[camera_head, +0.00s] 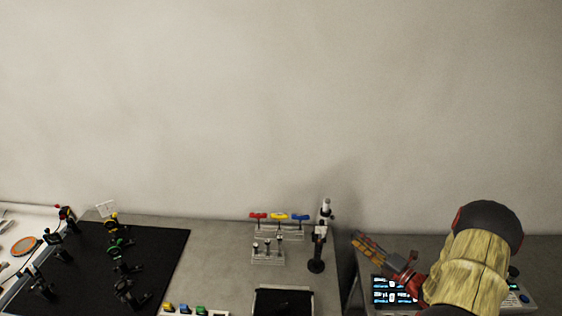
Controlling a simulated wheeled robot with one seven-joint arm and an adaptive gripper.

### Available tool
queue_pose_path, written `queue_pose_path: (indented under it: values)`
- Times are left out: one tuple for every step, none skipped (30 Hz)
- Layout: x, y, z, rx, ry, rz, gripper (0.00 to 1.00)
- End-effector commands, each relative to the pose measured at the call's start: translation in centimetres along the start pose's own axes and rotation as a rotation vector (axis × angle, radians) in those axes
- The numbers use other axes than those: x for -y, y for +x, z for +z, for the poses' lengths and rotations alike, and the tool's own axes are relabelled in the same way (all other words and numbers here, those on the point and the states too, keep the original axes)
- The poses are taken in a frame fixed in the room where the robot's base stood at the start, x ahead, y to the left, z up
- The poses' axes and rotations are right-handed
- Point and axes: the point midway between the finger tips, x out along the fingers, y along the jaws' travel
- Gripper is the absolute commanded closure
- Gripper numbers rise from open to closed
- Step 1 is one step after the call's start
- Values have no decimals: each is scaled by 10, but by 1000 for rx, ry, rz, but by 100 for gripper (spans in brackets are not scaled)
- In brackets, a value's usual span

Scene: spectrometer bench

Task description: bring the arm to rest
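My arm comes in at the lower right. My gripper (362,244) points to the upper left, over the gap side of the right-hand bench and next to a device with a lit screen (381,290). Its fingers look close together and nothing is clearly seen between them, but the view is too small to tell whether they are open or shut. My forearm hides much of the device behind it.
A grey bench (215,255) carries a rack with red, yellow and blue handles (279,217), a smaller rack (267,252), a dark upright stand (317,262) and a black tray (284,292). A black board (160,255) with optical mounts lies left. The wall behind is bare.

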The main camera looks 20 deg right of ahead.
Motion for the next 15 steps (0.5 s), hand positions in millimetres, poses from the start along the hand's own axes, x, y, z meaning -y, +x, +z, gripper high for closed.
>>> queue_pose_path:
  values:
    - [0,0,0,0,0,0,69]
    - [0,0,0,0,-1,0,69]
    - [0,0,0,0,-6,0,69]
    - [0,0,0,0,-13,0,69]
    - [0,0,0,0,-26,0,69]
    - [1,0,0,0,-52,-4,69]
    - [2,0,0,-1,-79,-9,69]
    - [5,0,-2,-7,-111,-17,69]
    - [8,0,-8,-31,-163,-29,69]
    - [12,-1,-15,-57,-207,-38,69]
    - [16,-2,-28,-95,-251,-48,69]
    - [22,-6,-48,-156,-314,-57,69]
    - [24,-9,-63,-207,-365,-60,69]
    - [26,-13,-78,-261,-419,-61,69]
    - [24,-19,-95,-334,-501,-54,69]
